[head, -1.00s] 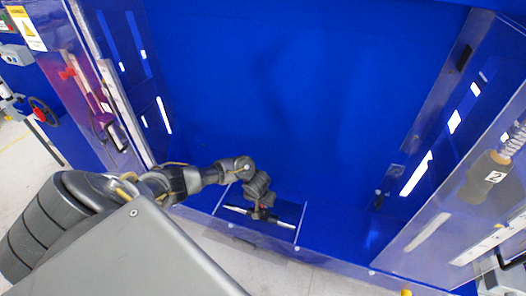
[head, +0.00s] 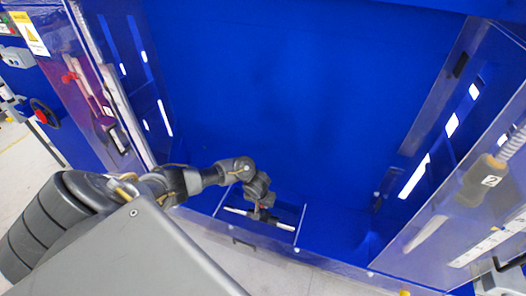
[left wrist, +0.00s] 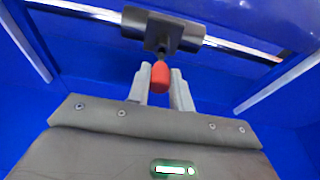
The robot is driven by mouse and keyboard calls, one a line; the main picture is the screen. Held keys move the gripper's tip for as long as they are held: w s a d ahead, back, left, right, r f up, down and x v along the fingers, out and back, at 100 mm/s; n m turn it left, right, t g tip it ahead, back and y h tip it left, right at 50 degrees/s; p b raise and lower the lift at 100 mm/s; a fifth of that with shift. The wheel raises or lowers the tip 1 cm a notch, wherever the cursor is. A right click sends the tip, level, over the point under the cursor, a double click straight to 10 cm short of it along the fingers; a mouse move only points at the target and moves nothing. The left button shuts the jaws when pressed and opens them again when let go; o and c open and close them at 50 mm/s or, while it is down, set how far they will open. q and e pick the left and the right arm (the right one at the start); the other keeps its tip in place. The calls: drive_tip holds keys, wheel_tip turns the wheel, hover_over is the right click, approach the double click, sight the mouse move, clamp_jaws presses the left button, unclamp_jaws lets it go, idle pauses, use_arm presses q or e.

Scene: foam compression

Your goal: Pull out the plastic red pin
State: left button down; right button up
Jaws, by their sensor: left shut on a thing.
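The red pin (left wrist: 160,75) shows in the left wrist view, its red head below a dark block (left wrist: 162,32) on a metal rail (left wrist: 85,10). A short dark stem joins the red head to the block. My left gripper (left wrist: 162,78) has its two grey fingers on either side of the red head and is shut on it. In the head view my left gripper (head: 262,208) is at the rail (head: 245,213) low in the blue machine, and the pin is mostly hidden there. My right gripper is not in view.
The blue machine interior (head: 280,90) is open and empty above the rail. A clear door (head: 115,85) stands on the left and another clear panel (head: 455,165) on the right. A red-knobbed valve (head: 42,112) is at the far left.

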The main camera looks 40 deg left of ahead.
use_arm(q)
drive_tip(key=shift+w+p+v, duration=0.15)
drive_tip(key=shift+p+v, duration=0.3)
drive_tip(key=shift+v, duration=0.25)
drive_tip(key=shift+w+p+v, duration=0.15)
drive_tip(key=shift+p+v, duration=0.25)
drive_tip(key=shift+v, duration=0.25)
drive_tip(key=shift+a+r, duration=0.1)
drive_tip(key=shift+r, duration=0.15)
drive_tip(key=shift+w+v, duration=0.2)
drive_tip(key=shift+v, duration=0.7)
drive_tip(key=shift+a, duration=0.1)
